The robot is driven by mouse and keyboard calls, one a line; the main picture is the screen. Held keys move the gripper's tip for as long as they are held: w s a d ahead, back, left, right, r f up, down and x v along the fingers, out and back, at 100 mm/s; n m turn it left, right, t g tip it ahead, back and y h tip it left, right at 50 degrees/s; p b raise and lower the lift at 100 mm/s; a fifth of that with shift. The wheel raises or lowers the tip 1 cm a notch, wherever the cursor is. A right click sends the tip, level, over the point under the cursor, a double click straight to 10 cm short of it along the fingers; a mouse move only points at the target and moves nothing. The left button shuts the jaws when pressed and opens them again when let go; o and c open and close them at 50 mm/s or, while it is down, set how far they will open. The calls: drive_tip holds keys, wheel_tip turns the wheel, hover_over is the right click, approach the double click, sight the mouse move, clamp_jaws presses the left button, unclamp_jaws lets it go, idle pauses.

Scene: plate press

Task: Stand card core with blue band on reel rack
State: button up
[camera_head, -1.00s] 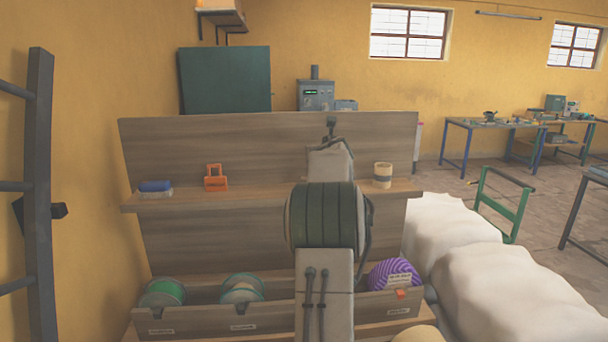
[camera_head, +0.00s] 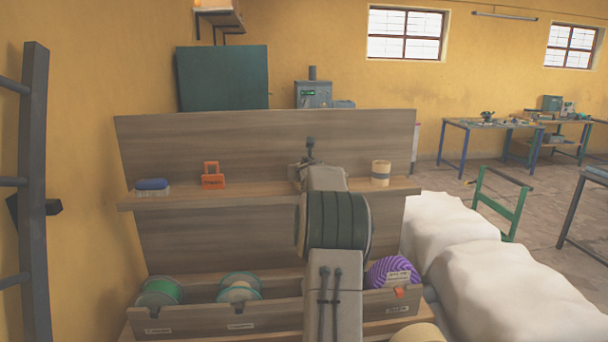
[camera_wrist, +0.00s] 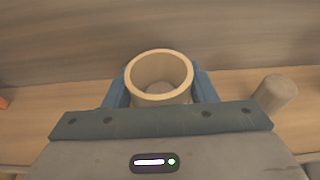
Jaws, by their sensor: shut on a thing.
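My gripper (camera_wrist: 160,92) is shut on an upright, hollow, cream card core (camera_wrist: 160,66), between two blue fingers in the wrist view. The gripper hides its lower side, so I cannot see a band on it. In the head view my arm covers most of the gripper and the held core. The wooden reel rack (camera_head: 240,198) has a back board, a shelf and a lower trough. My gripper is at the shelf, near its middle. I cannot tell whether the held core touches the shelf.
A second pale core with a greyish band (camera_head: 381,174) stands right on the shelf. A blue-topped brush (camera_head: 152,186) and an orange item (camera_head: 212,177) sit left. Green reels (camera_head: 160,292) and a purple-striped reel (camera_head: 389,271) lie in the trough. White sacks (camera_head: 500,270) lie right.

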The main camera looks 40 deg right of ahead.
drive_tip(key=shift+f, duration=0.15)
drive_tip(key=o, duration=1)
drive_tip(key=shift+c, duration=0.2)
drive_tip(key=shift+s+r, duration=0.1)
drive_tip(key=shift+r, duration=0.1)
drive_tip(key=b+v, duration=0.4)
drive_tip(key=v, duration=0.8)
